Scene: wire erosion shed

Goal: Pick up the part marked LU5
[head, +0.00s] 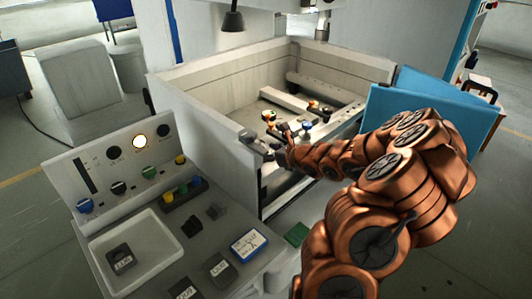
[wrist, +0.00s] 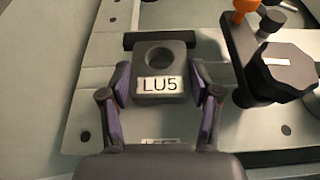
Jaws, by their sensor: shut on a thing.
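The part marked LU5 (wrist: 160,87) is a dark grey block with a round hole in its upper half and a white label below it. In the wrist view my gripper (wrist: 160,80) has one finger against each side of it and is shut on it. In the head view my arm reaches into the open machine tank (head: 222,70), and the part is too small to make out there.
A dark clamp with an orange knob (wrist: 245,8) stands close on the right in the wrist view. A blue panel (head: 400,118) stands beside my arm.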

